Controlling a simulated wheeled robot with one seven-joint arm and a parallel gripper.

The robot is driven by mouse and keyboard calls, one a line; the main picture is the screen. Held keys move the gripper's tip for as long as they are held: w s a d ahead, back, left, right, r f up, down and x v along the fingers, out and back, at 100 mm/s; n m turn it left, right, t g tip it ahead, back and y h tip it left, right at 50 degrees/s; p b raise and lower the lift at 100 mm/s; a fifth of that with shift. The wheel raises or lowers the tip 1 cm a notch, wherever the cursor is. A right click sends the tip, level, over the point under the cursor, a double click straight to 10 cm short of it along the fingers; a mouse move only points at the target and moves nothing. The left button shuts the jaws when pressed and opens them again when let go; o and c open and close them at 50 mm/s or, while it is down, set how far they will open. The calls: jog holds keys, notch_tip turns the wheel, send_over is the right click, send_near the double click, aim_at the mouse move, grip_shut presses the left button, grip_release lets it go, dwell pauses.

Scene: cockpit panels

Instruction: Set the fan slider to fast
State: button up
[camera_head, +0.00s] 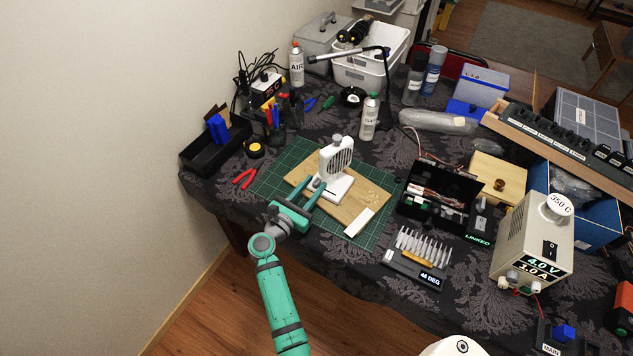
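A small white desk fan (337,158) stands upright on a wooden board (372,196), with a grey knob-like piece on top. Its white base (338,187) reaches forward toward my gripper. The fan slider is too small to make out, and I cannot read any speed mark. My teal gripper (308,190) is just in front and left of the fan base, with its fingers apart and pointing at the fan. The near finger overlaps the base in the picture; I cannot tell whether it touches. Nothing shows between the fingers.
The board lies on a green cutting mat (270,177). A power supply (532,240) stands far right.

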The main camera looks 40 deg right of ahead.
aim_at(334, 195)
jog(key=shift+x, duration=1.15)
jog(key=shift+s, duration=0.1)
grip_shut()
jog(key=shift+s+d, duration=0.35)
jog(key=shift+s, duration=0.65)
jog(key=shift+s+d, duration=0.35)
jog(key=shift+s, duration=0.65)
jog(key=shift+s+d, duration=0.35)
jog(key=shift+s, duration=0.65)
grip_release()
